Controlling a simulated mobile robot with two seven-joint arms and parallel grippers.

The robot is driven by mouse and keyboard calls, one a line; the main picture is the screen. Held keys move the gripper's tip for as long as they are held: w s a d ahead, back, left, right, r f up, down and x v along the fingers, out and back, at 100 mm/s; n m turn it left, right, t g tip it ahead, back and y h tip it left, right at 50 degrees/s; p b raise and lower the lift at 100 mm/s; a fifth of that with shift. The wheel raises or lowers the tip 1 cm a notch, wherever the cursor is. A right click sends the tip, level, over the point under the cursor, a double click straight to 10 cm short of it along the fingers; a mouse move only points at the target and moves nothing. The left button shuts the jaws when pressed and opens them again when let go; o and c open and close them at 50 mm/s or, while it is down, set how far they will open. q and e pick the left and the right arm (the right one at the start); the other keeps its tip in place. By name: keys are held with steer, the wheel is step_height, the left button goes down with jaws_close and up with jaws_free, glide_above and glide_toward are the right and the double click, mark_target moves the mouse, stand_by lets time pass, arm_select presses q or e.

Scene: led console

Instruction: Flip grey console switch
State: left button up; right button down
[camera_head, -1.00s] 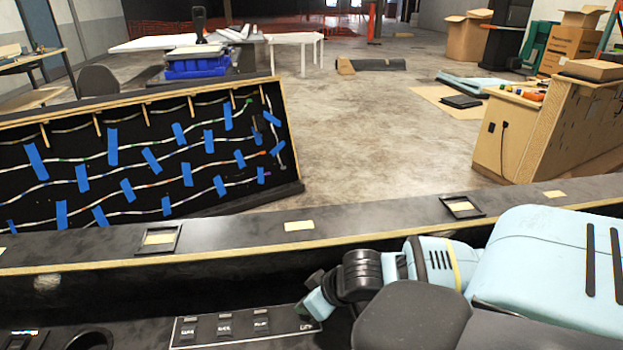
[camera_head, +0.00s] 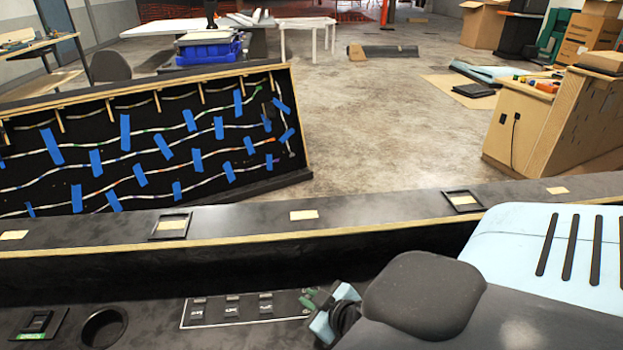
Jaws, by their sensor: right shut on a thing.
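The black console in front of me carries a white-outlined switch panel (camera_head: 248,322) with several small dark switches, such as a middle switch (camera_head: 232,306). My right gripper (camera_head: 318,306), pale blue and black, is low at the right end of this panel. It is shut, and its tips are by a small green part (camera_head: 307,300) there. The gripper and my dark arm link hide the panel's right end, so the switch between the jaws cannot be seen clearly. My left gripper is not in view.
A separate switch with a green label (camera_head: 37,324) and a round cup hole (camera_head: 103,328) are at the left of the console. A raised ledge (camera_head: 250,218) runs behind the panel. A board with blue tape (camera_head: 135,150) stands beyond it.

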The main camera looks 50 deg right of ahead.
stand_by(0.4)
steer(key=c, duration=1.5)
jaws_free()
steer(key=shift+s, duration=0.1)
steer(key=shift+v, duration=3.85)
steer(key=shift+a+f, duration=0.1)
